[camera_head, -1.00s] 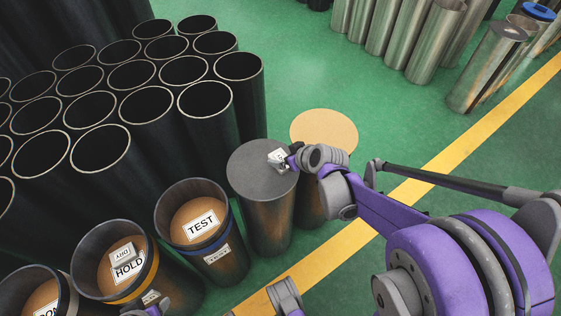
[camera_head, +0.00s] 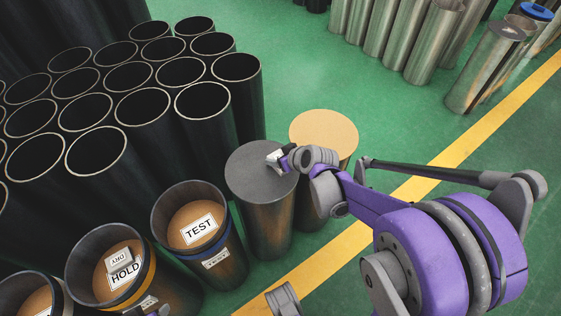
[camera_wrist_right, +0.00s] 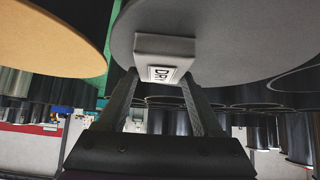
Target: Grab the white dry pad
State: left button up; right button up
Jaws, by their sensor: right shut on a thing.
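A small pale pad marked DRY (camera_wrist_right: 170,45) is between the fingers of my right gripper (camera_wrist_right: 160,76) in the right wrist view. The gripper is shut on it. The pad is against or very close to the grey round top (camera_wrist_right: 225,30); I cannot tell if it touches. In the head view, my right gripper (camera_head: 273,158) is over the grey-topped cylinder (camera_head: 255,178), with a bit of white pad showing at its tip. A second small pad marked DRY (camera_head: 118,258) lies by the HOLD label inside a yellow-banded cylinder. My left gripper does not show clearly.
A tan-topped cylinder (camera_head: 324,130) stands close behind the grey one. The TEST cylinder (camera_head: 198,228) is to the left. Several black open tubes (camera_head: 142,115) crowd the left side. Metal cylinders (camera_head: 440,40) stand at the back right. Green floor with a yellow line lies between.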

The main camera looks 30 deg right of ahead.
notch_tip(320, 180, up, 10)
jog(key=p, duration=0.3)
jog(key=shift+p, duration=0.35)
